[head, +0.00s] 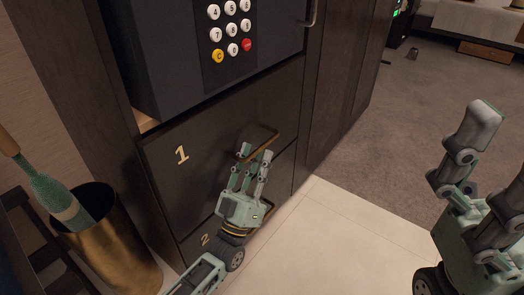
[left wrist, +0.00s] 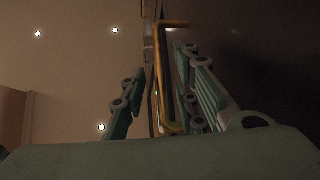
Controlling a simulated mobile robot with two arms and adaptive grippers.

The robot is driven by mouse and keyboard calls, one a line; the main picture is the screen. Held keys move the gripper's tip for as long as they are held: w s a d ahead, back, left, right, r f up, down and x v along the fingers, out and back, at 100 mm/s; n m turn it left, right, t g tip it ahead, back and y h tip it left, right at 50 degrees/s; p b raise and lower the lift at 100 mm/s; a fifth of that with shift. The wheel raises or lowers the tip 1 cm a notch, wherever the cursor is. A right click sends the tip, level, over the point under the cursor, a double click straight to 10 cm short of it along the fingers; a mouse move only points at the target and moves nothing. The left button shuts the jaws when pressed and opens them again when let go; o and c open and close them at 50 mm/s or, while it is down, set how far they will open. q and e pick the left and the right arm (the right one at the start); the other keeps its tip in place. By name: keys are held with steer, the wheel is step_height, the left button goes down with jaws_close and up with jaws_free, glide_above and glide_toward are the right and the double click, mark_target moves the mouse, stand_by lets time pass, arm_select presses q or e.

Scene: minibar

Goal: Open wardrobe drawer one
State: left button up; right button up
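Wardrobe drawer one (head: 200,140) has a dark front with a gold "1" and looks shut. Its gold bar handle (head: 264,141) is on the right part of the front. My left gripper (head: 255,153) is at this handle. In the left wrist view the handle (left wrist: 158,75) runs between the spread fingers of my left gripper (left wrist: 160,95), closer to the right-hand fingers, and the gripper is open. My right gripper (head: 495,150) is at the right edge, away from the drawer, with its fingers apart and partly cut off.
A dark safe with a keypad (head: 231,32) is above drawer one. Drawer two, marked "2" (head: 205,240), is below, partly hidden by my left arm. A brass bin (head: 110,245) with a green-handled item stands at left. The floor at right (head: 320,235) is clear.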

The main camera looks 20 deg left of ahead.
mark_target(261, 150)
arm_select(q)
steer(key=shift+b+x, duration=0.3)
steer(key=shift+x, duration=1.3)
steer(key=shift+c, duration=0.4)
jaws_close()
